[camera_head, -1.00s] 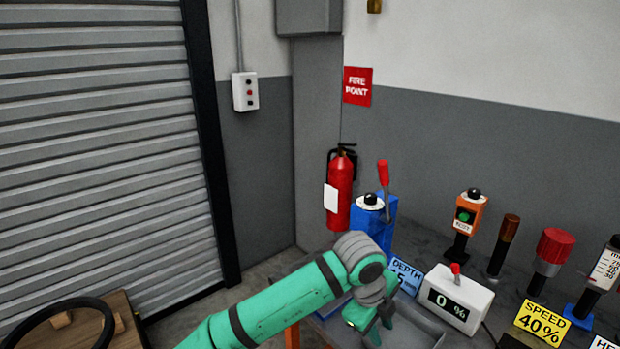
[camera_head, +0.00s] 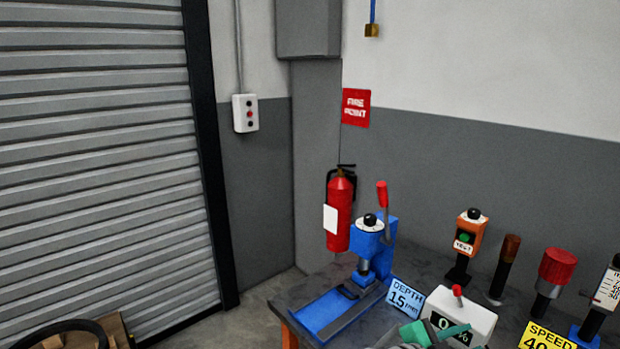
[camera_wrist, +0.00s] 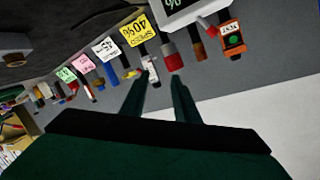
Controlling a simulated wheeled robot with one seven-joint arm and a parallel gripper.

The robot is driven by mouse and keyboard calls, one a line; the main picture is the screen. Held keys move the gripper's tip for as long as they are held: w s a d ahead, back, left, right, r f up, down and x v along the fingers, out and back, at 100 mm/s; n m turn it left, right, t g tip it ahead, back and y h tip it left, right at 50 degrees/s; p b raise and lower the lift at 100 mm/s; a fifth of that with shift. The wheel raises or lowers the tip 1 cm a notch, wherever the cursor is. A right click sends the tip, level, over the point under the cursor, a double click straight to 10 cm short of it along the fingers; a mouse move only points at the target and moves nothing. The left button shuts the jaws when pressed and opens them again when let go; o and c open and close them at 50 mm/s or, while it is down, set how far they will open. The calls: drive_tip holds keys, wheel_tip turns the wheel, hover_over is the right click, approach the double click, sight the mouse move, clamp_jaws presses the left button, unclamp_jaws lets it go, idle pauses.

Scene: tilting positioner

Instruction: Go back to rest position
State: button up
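My gripper (camera_head: 430,336) is at the bottom edge of the head view, in front of the white percent display box (camera_head: 459,316), and partly hides it. Only a piece of my green and grey arm end shows there; the rest is out of the picture. In the wrist view my gripper (camera_wrist: 159,82) has its two dark green fingers spread apart with nothing held between them. That view is turned over, with the signs upside down.
A blue press (camera_head: 369,250) with a red-topped lever stands on the bench (camera_head: 290,290), beside the "DEPTH 15" sign (camera_head: 404,297). An orange button box (camera_head: 469,232), a brown handle (camera_head: 504,265) and a red knob (camera_head: 556,268) stand to the right. A fire extinguisher (camera_head: 341,205) is behind.

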drive_tip(key=s+a+f+n+t+y, duration=0.5)
drive_tip(key=s+a+f+n, duration=0.1)
drive_tip(key=a+f+n, duration=0.35)
drive_tip(key=s+a+f+n+t+y, duration=0.5)
drive_tip(key=s+a+f+n, duration=0.25)
drive_tip(key=a+n, duration=0.2)
drive_tip(key=s+a+f+y, duration=0.1)
drive_tip(key=s+a, duration=0.3)
drive_tip(key=s, duration=0.3)
drive_tip(key=s+a+f+y, duration=0.1)
drive_tip(key=s+a, duration=0.4)
drive_tip(key=s, duration=0.3)
drive_tip(key=s+a+f+g+y, duration=0.1)
drive_tip(key=s+a+y, duration=0.1)
drive_tip(key=s+a, duration=0.3)
drive_tip(key=v, duration=0.3)
drive_tip(key=shift+s+f, duration=0.25)
drive_tip(key=shift+f, duration=0.05)
